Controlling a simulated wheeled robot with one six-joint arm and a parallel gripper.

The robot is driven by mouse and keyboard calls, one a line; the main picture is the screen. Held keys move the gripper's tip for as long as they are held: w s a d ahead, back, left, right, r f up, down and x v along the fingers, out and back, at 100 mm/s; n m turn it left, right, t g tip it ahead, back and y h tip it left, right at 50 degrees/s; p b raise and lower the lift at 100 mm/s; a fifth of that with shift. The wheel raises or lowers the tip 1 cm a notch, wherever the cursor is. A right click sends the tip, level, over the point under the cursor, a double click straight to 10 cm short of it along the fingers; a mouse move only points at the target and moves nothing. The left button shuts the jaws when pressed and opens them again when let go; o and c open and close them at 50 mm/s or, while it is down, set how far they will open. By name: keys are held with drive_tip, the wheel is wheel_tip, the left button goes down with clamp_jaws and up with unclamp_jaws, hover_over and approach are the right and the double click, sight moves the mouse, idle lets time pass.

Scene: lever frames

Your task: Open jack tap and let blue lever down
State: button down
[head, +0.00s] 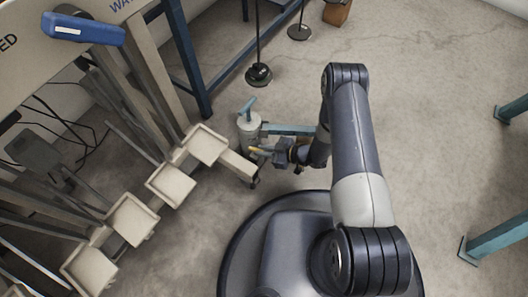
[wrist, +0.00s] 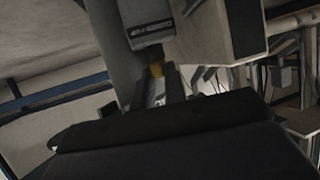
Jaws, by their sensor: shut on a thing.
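The jack (head: 249,124) is a pale grey cylinder with a blue-grey handle on top, standing low at the foot of the lever frame. A small yellow tap (head: 258,150) shows at its lower side. My gripper (head: 270,151) reaches in from the right and is shut on the yellow tap. The blue lever (head: 84,29) has a thick blue handle and stands raised at the upper left, far from my gripper.
Several pale square plates (head: 170,184) on arms step down at the left. A teal bar (head: 288,130) runs beside the jack. A blue frame post (head: 187,50) and dark round stand bases (head: 259,76) are behind. The floor at right is clear up to teal legs (head: 495,238).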

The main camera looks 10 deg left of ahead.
drive_tip(key=c, duration=1.4)
unclamp_jaws()
drive_tip(key=shift+c, duration=0.2)
drive_tip(key=p+v, duration=0.3)
drive_tip(key=v, duration=0.7)
drive_tip(key=shift+d+p, duration=0.35)
drive_tip(key=shift+p, duration=0.05)
drive_tip(key=shift+s+r, duration=0.1)
drive_tip(key=shift+r, duration=0.05)
drive_tip(key=shift+c, duration=0.3)
